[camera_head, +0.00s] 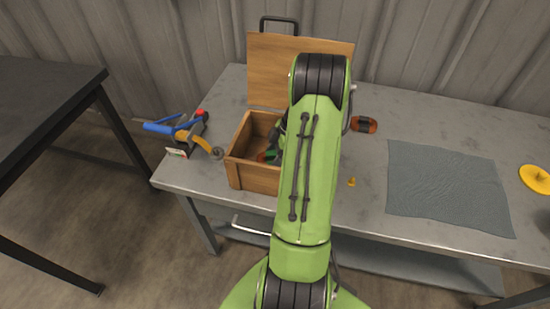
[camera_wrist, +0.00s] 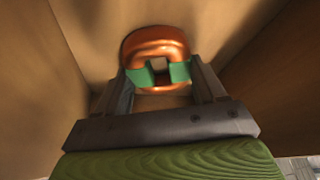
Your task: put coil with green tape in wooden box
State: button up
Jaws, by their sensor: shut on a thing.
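The coil with green tape (camera_wrist: 155,46) is a copper-orange ring with green tape on its sides. It shows in the wrist view between the fingers of my gripper (camera_wrist: 163,80), which is shut on it at the taped parts. The walls of the wooden box (camera_wrist: 50,70) surround coil and gripper in that view. In the head view, the wooden box (camera_head: 255,178) stands on the grey table with its lid open. A bit of green and red shows inside the box at my gripper (camera_head: 268,155). My arm hides the box's right side. I cannot tell whether the coil touches the box floor.
A blue-handled tool (camera_head: 165,128) and other tools lie left of the box. A dark and orange coil (camera_head: 363,124) lies right of my arm. A small yellow piece (camera_head: 351,182), a grey cloth (camera_head: 440,188) and a yellow disc (camera_head: 537,178) are further right.

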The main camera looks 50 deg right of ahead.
jog(key=o, duration=1.4)
jog(key=shift+f, duration=0.1)
jog(key=shift+o, duration=0.2)
